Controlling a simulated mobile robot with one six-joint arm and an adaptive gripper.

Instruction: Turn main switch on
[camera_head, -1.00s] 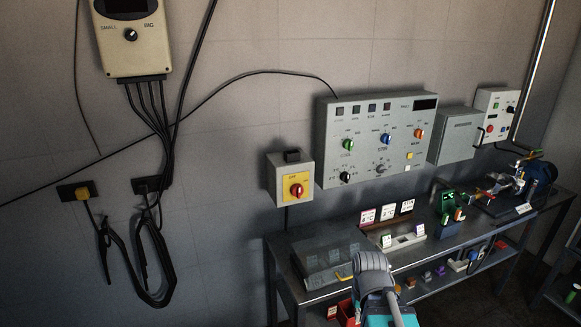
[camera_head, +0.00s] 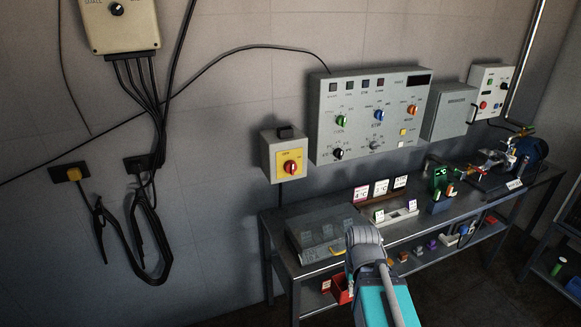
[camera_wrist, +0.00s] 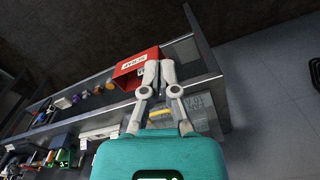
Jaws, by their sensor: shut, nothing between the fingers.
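The main switch looks to be the red rotary knob (camera_head: 292,168) on a yellow plate, on the front of a grey wall box (camera_head: 269,160). The lettering on the plate is too small to read surely, so I cannot tell the knob's setting. My gripper (camera_wrist: 159,66) shows in the wrist view, with its two pale fingers together and empty. It points toward a red bin under the bench and is apart from the switch, which is outside the wrist view. In the head view my arm reaches up from the bottom edge; the fingers cannot be made out there.
A large control panel (camera_head: 326,115) with several knobs hangs right of the switch box. Below stands a metal bench (camera_head: 335,262) with a clear cover, cards and small parts. The red bin (camera_wrist: 127,76) sits on its lower shelf. Cables hang on the left wall. The floor in front is clear.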

